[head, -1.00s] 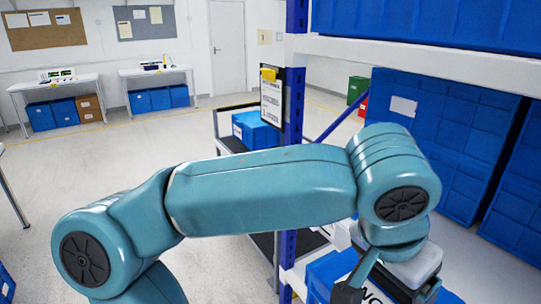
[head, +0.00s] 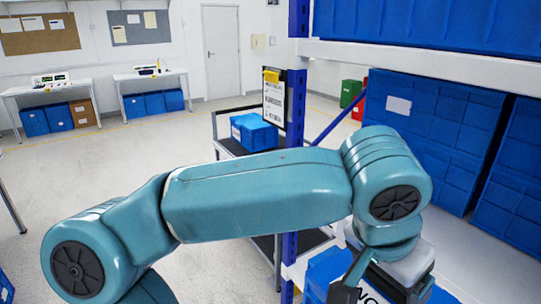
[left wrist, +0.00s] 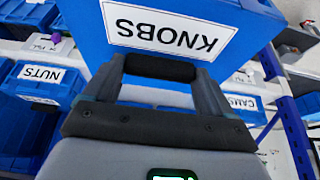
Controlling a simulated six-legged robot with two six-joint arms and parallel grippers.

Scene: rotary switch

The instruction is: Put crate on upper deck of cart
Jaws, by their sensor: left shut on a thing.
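The blue crate in my left gripper has a white KNOBS label, upside down in the left wrist view (left wrist: 190,25). In the head view the crate (head: 322,272) is partly hidden behind my arm, at rack-shelf height. My left gripper (left wrist: 160,72) is shut on a dark handle bar at the crate's side; it also shows at the lower right of the head view (head: 352,283). The cart (head: 229,146) stands behind the blue rack post, with a dark upper deck and a lower deck. Another blue crate (head: 254,131) sits on the upper deck. My right gripper is not in view.
The blue rack post (head: 291,120) stands between the held crate and the cart. Large blue bins (head: 430,130) fill the rack at right. NUTS (left wrist: 40,85) and CAMS (left wrist: 243,103) bins show near the held crate. The floor left of the cart is open.

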